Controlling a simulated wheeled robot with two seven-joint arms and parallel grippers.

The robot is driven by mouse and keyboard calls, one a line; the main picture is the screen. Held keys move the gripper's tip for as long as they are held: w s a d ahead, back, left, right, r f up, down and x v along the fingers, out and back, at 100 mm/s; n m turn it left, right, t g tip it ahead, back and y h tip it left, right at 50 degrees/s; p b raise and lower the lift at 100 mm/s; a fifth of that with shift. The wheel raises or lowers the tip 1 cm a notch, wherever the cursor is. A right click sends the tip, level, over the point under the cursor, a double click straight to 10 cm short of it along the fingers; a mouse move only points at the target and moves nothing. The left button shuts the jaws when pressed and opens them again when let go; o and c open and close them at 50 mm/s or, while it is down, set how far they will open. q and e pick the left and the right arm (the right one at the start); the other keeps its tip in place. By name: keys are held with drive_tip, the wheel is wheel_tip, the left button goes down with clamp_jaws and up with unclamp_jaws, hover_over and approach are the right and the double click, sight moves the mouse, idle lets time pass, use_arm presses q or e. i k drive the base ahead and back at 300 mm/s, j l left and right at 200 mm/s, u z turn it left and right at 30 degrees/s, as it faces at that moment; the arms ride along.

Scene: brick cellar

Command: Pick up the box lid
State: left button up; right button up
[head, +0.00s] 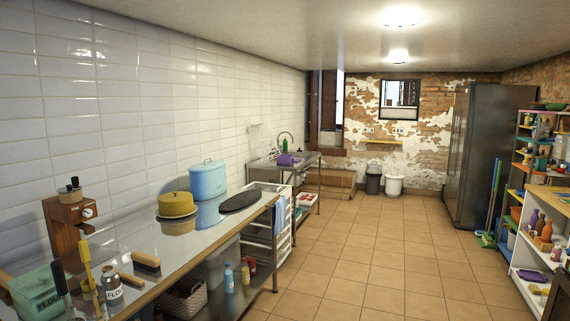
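Which lid the task means is not clear from the head view. A light blue box (208,183) with a lid on top stands on the metal-topped counter (135,238), near the tiled wall. A green tin marked flour (38,298) is at the counter's near left end, cut off by the picture's lower edge. A dark flat oval piece (241,202) lies near the counter's far front edge. Neither of my grippers shows in this view.
A wooden grinder (70,218), a brush (146,260) and a small jar (112,286) crowd the counter's near end. The tiled floor (385,245) is open to the right. A white shelf (528,268) and a dark refrigerator (482,155) stand along the right.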

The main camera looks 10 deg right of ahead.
sight(283, 159)
drive_tip(key=i+l+z, duration=0.4)
drive_tip(key=i, duration=0.8)
drive_tip(key=i+l+z, duration=0.1)
drive_tip(key=i+z, duration=0.3)
drive_tip(key=i, duration=4.7)
